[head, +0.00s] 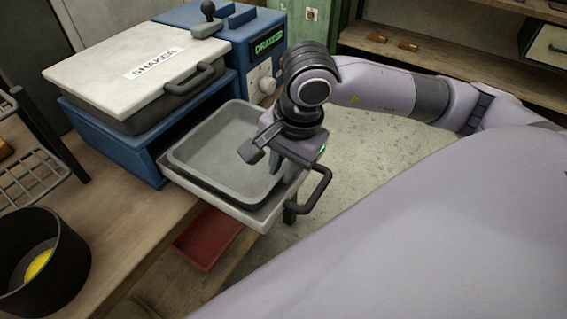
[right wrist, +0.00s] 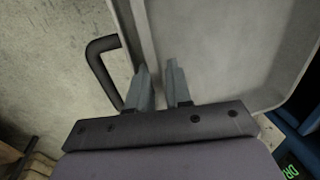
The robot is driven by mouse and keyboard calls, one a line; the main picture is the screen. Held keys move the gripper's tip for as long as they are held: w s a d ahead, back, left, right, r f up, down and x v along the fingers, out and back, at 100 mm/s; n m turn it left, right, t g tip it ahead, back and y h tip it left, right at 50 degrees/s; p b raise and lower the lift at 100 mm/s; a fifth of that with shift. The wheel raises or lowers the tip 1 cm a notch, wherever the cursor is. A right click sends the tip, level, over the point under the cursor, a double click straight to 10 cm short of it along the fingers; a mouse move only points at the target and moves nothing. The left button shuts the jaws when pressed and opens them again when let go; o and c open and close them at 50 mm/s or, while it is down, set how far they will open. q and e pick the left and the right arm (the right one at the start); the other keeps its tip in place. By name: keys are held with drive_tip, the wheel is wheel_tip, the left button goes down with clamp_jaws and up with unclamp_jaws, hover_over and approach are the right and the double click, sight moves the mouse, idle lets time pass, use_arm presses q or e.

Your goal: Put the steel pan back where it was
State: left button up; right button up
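The steel pan (head: 215,150) is a shallow grey square pan. It sits in a pale pull-out tray (head: 262,217) at the front of the blue shaker machine (head: 140,150). The tray is pulled out and has a dark handle (head: 318,195). My right gripper (head: 262,160) is over the pan's right side, pointing down, and hides part of that rim. In the right wrist view the fingers of my right gripper (right wrist: 161,75) stand apart, one on each side of the pan's rim, with the pan's inside (right wrist: 225,45) to the right. My left gripper is not in view.
A white lid marked SHAKER (head: 145,65) covers the machine's top. A black pot (head: 40,260) with something yellow inside stands at lower left beside a wire rack (head: 35,180). A red tray (head: 207,240) lies below the bench. Wooden shelves (head: 430,60) stand behind.

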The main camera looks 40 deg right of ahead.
wheel_tip(320, 180, up, 12)
drive_tip(key=s, duration=0.2)
drive_tip(key=shift+d+f+p, duration=0.2)
drive_tip(key=shift+d+p, duration=0.2)
drive_tip(key=shift+p, duration=0.05)
